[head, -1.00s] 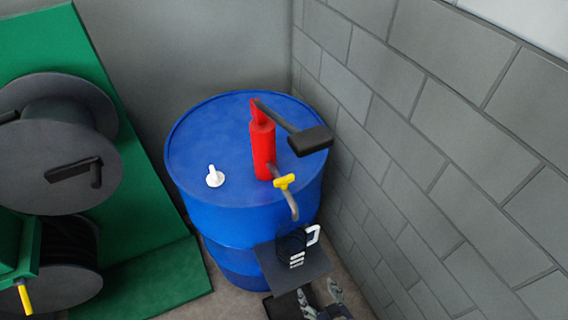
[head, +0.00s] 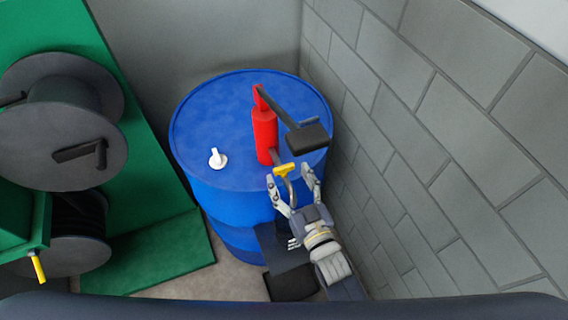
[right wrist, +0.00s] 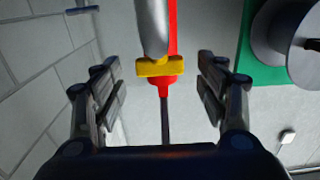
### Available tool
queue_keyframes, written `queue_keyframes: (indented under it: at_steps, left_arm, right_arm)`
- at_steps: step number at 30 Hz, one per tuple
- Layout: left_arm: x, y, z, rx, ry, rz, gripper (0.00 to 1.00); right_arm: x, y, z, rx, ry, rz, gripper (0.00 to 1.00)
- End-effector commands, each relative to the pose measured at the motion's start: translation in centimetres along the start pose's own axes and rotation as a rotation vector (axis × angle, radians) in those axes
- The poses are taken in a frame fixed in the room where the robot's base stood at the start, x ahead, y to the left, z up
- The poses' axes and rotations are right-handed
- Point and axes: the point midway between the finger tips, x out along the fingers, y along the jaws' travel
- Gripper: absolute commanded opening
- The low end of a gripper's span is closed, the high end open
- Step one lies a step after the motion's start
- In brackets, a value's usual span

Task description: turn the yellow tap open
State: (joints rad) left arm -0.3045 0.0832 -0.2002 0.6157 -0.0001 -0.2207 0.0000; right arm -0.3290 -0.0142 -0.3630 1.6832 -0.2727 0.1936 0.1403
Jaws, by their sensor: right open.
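The yellow tap (head: 284,169) sits on the grey spout of the red hand pump (head: 265,135), which stands on the blue drum (head: 211,112). My right gripper (head: 291,180) is at the tap, its fingers apart on either side of the spout. In the right wrist view the yellow tap (right wrist: 159,66) lies between the open fingers (right wrist: 160,85), a little beyond the tips, with a gap on each side. The grey spout hides part of the red pump there. I see no contact with the tap. My left gripper is not in view.
A black pump handle (head: 307,138) hangs over the drum's right side, close above my right gripper. A grey block wall (head: 440,160) stands close on the right. A dark shelf (head: 270,238) is below the spout. Green racks with reels (head: 60,130) stand left.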

Motion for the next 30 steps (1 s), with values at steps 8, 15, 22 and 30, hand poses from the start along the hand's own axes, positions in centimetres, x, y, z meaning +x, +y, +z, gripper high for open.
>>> queue_keyframes:
  at_steps: [8, 15, 22, 30]
  left_arm:
    - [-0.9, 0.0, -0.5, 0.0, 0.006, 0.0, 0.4]
    - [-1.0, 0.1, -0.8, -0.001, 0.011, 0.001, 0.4]
    - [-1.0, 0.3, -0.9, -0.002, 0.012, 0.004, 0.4]
    - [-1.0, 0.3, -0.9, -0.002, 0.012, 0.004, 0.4]
  right_arm:
    - [3.5, 0.0, 0.0, 0.0, -0.001, 0.001, 0.67]
    - [4.1, 0.0, 0.1, 0.0, -0.001, 0.0, 0.67]
    - [4.0, 0.0, 0.1, 0.0, -0.001, 0.0, 0.49]
    - [4.0, 0.0, 0.1, 0.0, -0.001, 0.0, 0.22]
